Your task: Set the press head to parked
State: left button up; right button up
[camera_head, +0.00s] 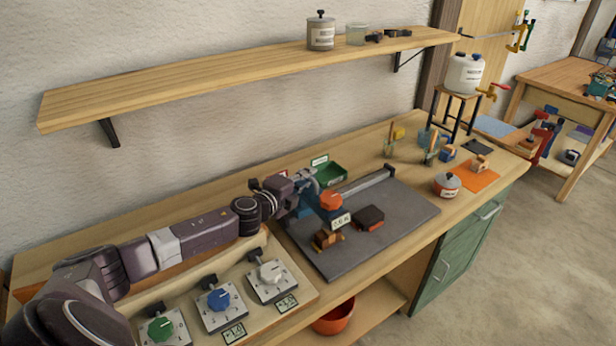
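The press stands at the left back of a dark grey board (345,252) on the bench. What looks like its blue head (309,190) carries an orange round part (331,201) and a small white label (340,220) with dark marks too small to read. My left arm reaches in from the left, above the dial panel. My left gripper (290,192) is at the left side of the blue head, close to or touching it. Its fingertips merge with the press, so I cannot tell whether they are open or shut. My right gripper is not in view.
A dark red-brown block (369,218) and a wooden piece (326,240) are on the board. A green tray (330,174) stands behind. Green, blue and white dials (219,298) are at the front left. A red-and-white pot (446,185) stands right of the board. A shelf (240,80) hangs above.

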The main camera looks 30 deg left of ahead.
pick_arm(q)
grip_shut()
jog(key=shift+w+d, duration=0.1)
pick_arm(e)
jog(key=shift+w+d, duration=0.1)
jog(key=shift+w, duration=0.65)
